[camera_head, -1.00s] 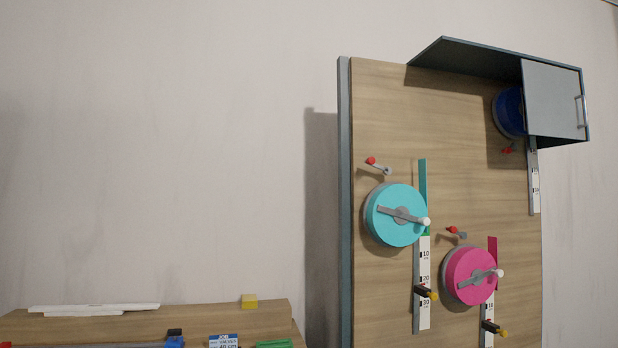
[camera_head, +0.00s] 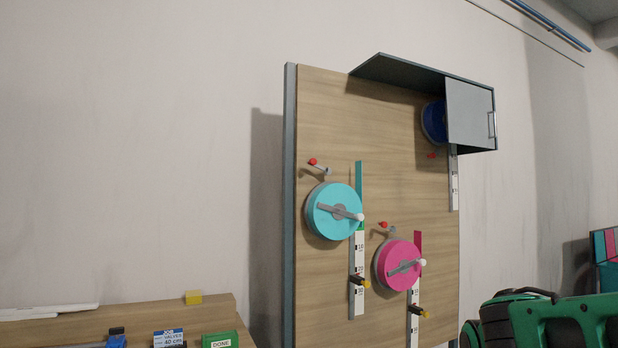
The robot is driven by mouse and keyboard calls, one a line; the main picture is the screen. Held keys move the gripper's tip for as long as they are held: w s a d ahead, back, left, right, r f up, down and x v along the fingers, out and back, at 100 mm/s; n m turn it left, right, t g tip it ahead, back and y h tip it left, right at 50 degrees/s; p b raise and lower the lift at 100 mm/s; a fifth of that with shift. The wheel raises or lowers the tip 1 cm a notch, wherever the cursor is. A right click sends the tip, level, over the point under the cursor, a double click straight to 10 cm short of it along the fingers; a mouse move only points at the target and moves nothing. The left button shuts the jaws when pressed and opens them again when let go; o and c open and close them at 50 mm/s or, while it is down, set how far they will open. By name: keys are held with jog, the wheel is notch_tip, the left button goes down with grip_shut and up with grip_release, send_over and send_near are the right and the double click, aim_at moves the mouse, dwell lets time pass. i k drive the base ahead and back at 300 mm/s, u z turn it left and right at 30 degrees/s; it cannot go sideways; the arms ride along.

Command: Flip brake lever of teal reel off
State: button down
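The teal reel (camera_head: 331,224) is a round disc on the upright wooden board, with a grey crank arm and a white knob at its right. Its brake lever (camera_head: 319,166) is a small grey lever with a red tip, just above the reel, with the red end up and to the left. A teal strip and a white scale (camera_head: 357,255) run down beside the reel. A green and black part, likely my arm (camera_head: 560,318), shows at the bottom right. My gripper's fingers do not show.
A pink reel (camera_head: 402,265) with its own red-tipped lever (camera_head: 386,227) sits lower right. A blue reel (camera_head: 433,122) is partly behind a grey cover (camera_head: 468,112).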

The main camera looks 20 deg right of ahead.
aim_at(313, 161)
jog(key=u, duration=0.1)
jog(key=i, duration=1)
jog(key=z, duration=0.1)
